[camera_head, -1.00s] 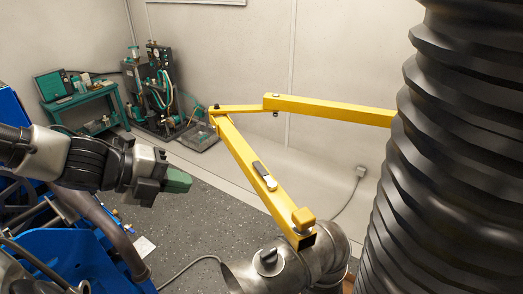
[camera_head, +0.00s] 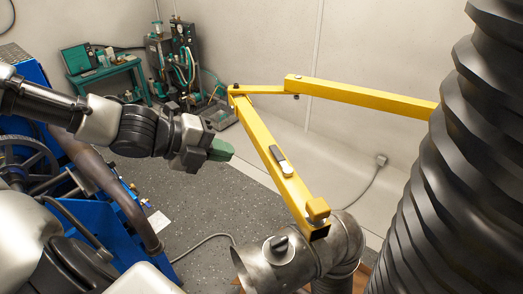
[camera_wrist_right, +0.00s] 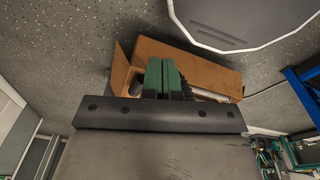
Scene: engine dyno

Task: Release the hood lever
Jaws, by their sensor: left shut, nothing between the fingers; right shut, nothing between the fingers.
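A small dark lever with a pale end (camera_head: 283,160) lies along the top of the yellow jointed arm (camera_head: 262,135), near its middle; this looks like the hood lever. A silver metal duct hood (camera_head: 300,262) with a small round-based knob (camera_head: 278,244) hangs at the arm's near end. My left gripper (camera_head: 221,150) has green fingers, is shut and empty, and points right, left of the lever and apart from it. My right gripper (camera_wrist_right: 162,78) shows in the right wrist view, green fingers shut and empty, in front of an open cardboard box (camera_wrist_right: 195,62).
A large black ribbed hose (camera_head: 455,170) fills the right side. Blue engine-stand parts (camera_head: 95,230) and a brown pipe (camera_head: 105,185) are at the left. A teal cart (camera_head: 105,72) and a pump rig (camera_head: 175,65) stand at the back. Open grey floor lies between.

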